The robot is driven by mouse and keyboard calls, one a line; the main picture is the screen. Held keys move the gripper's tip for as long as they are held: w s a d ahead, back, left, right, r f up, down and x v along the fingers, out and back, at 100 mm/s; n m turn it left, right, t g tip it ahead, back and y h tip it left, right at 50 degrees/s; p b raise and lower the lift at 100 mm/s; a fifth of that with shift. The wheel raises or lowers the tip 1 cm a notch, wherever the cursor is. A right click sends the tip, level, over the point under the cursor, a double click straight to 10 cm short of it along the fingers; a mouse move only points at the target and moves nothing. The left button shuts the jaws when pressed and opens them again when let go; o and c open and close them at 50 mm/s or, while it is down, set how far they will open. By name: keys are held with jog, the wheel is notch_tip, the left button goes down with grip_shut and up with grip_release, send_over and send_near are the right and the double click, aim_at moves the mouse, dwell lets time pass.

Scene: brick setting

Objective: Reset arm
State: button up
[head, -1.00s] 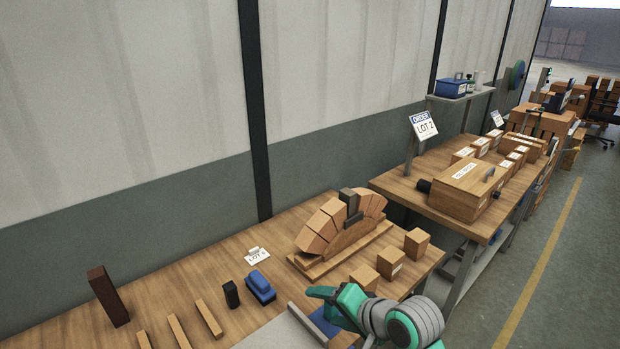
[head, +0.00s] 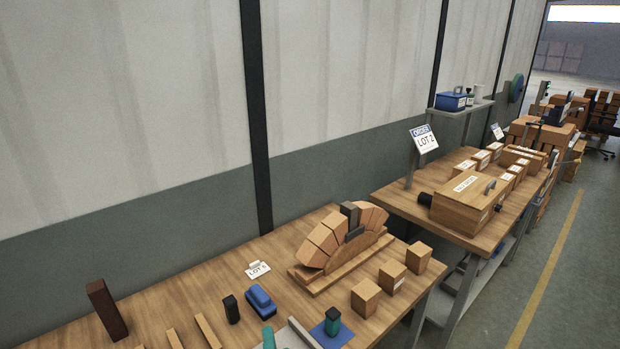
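My gripper is not in view. A small teal piece at the bottom edge of the head view looks like part of my arm; the rest is out of frame. On the near wooden bench (head: 165,290) stands a brick arch (head: 345,238) on a wooden base, with a dark grey block at its crown. A small dark green object (head: 332,321) stands on a blue pad (head: 340,335) near the bench's front.
Three brick blocks (head: 392,277) stand at the bench's right end. The aisle floor (head: 567,275) is clear.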

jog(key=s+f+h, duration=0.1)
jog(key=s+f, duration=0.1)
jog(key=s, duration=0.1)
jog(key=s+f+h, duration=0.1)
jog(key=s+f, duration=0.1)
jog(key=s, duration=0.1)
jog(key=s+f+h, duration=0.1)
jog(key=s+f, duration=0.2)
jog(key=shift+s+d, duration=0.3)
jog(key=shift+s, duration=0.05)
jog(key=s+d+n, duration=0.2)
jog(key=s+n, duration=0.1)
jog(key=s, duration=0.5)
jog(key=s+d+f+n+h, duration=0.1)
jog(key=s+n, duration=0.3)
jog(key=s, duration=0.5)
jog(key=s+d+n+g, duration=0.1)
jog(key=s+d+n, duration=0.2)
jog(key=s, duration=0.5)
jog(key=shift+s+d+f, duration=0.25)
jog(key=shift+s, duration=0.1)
